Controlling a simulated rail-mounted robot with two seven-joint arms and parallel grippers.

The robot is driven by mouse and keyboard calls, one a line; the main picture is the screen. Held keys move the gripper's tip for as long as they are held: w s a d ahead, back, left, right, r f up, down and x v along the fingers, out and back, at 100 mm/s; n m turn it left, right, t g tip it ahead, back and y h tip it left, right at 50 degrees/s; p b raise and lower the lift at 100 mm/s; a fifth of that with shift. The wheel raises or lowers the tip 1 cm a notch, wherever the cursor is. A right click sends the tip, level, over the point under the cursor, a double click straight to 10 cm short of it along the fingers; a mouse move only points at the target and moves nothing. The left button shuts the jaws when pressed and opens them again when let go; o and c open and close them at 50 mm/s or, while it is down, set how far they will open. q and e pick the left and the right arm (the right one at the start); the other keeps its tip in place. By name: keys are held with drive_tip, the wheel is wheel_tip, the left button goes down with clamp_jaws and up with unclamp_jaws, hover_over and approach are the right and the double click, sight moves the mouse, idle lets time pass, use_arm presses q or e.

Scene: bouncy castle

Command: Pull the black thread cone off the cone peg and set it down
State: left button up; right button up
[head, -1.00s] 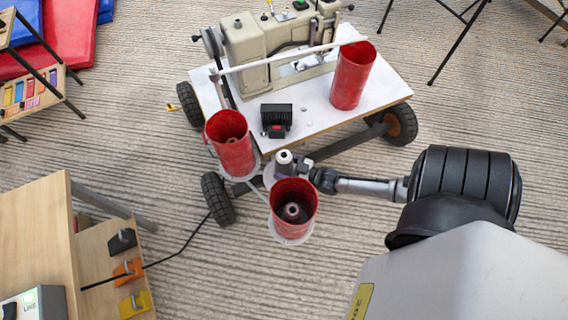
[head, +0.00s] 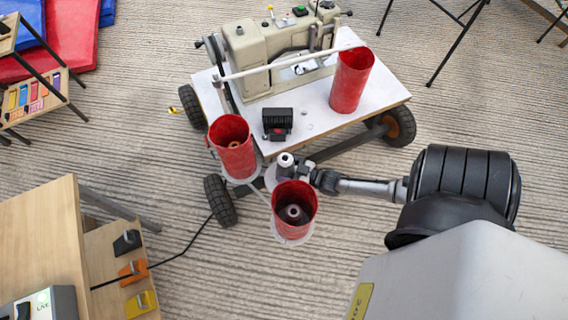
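Three red open-topped tubes are on the cart. Inside the nearest tube (head: 303,221) is a dark, round-topped thing with a pale centre (head: 293,212), which may be the black thread cone on its peg. The left tube (head: 236,160) holds a brownish centre, and the back right tube (head: 350,88) shows no contents. My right arm comes in from the right. Its gripper end (head: 322,180) is just behind and right of the nearest tube, beside a grey knob (head: 286,161). Its fingers are too small to tell apart. My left gripper is out of view.
The wheeled cart (head: 362,113) carries a beige sewing machine (head: 262,55) and a small black box (head: 277,120). A wooden table (head: 40,225) is at lower left. A small shelf (head: 40,100) and red and blue mats (head: 75,40) are at upper left. Carpet is open between.

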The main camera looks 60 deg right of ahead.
sight(284, 162)
drive_tip(key=r, duration=0.1)
drive_tip(key=w+r, duration=0.1)
drive_tip(key=r, duration=0.1)
drive_tip(key=shift+w+a+r+t, duration=0.1)
drive_tip(key=shift+w+r+t, duration=0.05)
drive_tip(key=shift+r+t, duration=0.2)
drive_tip(key=shift+c, duration=1.2)
drive_tip(key=shift+w+a+r+p, duration=0.2)
drive_tip(key=shift+r+p, duration=0.25)
drive_tip(key=shift+p, duration=0.35)
drive_tip(key=shift+s+d+r, duration=0.1)
drive_tip(key=shift+s+d, duration=0.55)
drive_tip(key=shift+s, duration=0.25)
drive_tip(key=shift+c, duration=0.9)
drive_tip(key=shift+w+d, duration=0.1)
drive_tip(key=shift+w+p, duration=0.15)
drive_tip(key=shift+p, duration=0.2)
drive_tip(key=shift+w+a+r, duration=0.1)
drive_tip(key=shift+w+a, duration=0.05)
drive_tip(key=shift+a, duration=0.4)
drive_tip(key=shift+s+d+r+p, duration=0.2)
drive_tip(key=shift+r+p, duration=0.05)
drive_tip(key=shift+p, duration=0.25)
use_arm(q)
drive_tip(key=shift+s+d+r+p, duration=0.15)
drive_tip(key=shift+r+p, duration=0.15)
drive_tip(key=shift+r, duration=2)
use_arm(e)
drive_tip(key=shift+a+r, duration=0.1)
drive_tip(key=shift+r, duration=0.2)
